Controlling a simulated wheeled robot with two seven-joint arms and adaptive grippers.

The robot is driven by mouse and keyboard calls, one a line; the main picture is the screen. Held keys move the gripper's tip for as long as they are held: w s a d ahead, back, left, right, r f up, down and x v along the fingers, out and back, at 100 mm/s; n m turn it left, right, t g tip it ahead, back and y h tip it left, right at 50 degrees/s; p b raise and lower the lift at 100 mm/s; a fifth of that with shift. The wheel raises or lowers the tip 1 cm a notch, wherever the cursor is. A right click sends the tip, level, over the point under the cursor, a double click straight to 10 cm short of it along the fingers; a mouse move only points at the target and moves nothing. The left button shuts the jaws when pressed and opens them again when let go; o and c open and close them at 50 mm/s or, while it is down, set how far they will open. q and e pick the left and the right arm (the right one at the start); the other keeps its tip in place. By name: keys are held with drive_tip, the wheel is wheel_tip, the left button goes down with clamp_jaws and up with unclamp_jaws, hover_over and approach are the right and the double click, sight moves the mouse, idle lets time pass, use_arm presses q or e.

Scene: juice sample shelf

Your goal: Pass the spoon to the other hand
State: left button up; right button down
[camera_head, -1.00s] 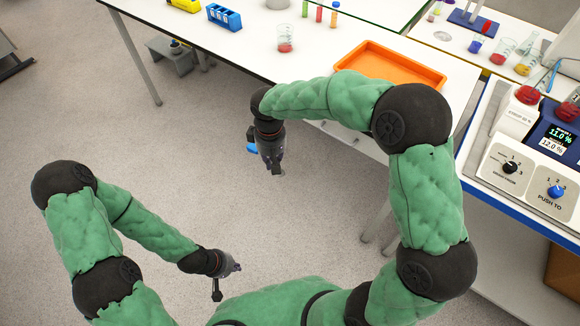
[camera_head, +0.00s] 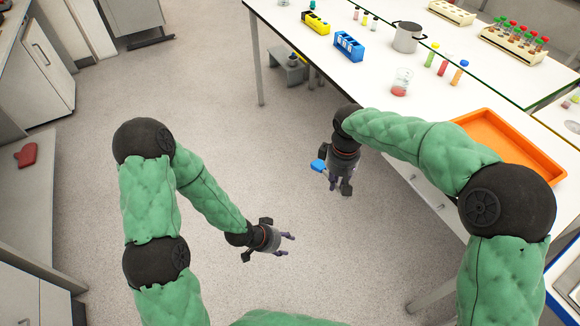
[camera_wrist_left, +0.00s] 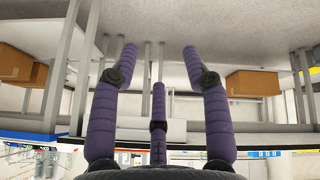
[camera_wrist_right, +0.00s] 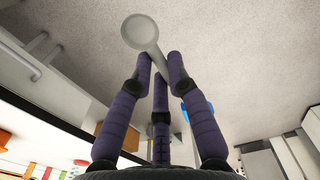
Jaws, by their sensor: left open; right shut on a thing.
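The spoon (camera_wrist_right: 141,32) shows in the right wrist view, its pale grey round bowl beyond the fingertips and its handle between the fingers. My right gripper (camera_wrist_right: 160,68) is shut on the spoon's handle. In the head view my right gripper (camera_head: 342,186) hangs over open floor in front of the table, and I cannot make out the spoon there. My left gripper (camera_head: 288,244) is open and empty, lower and to the left of the right one in the head view. Its spread fingers (camera_wrist_left: 160,50) show in the left wrist view with nothing between them.
The white table (camera_head: 300,62) holds a blue rack (camera_head: 348,45), a beaker (camera_head: 401,82), a metal pot (camera_head: 407,37) and an orange tray (camera_head: 505,145). A blue object (camera_head: 318,165) shows beside my right gripper. The floor (camera_head: 200,95) between the arms is clear.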

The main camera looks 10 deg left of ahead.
use_arm(q)
drive_tip(key=w+r+m+t+h, duration=0.1)
drive_tip(key=w+r+m, duration=0.2)
drive_tip(key=r+m, duration=0.55)
drive_tip(key=w+r+m+t+h, duration=0.1)
drive_tip(key=w+r+m, duration=0.2)
drive_tip(key=r+m, duration=0.55)
drive_tip(key=w+r+m+t+h, duration=0.15)
drive_tip(key=w+r+m, duration=0.35)
drive_tip(key=r, duration=0.6)
drive_tip(key=w+d+f+m, duration=0.1)
drive_tip(key=w+d+f, duration=0.4)
drive_tip(key=d, duration=0.3)
drive_tip(key=shift+f+m, duration=0.3)
drive_tip(key=shift+f, duration=0.5)
drive_tip(key=shift+c, duration=0.3)
clamp_jaws()
drive_tip(key=shift+s+d, duration=0.1)
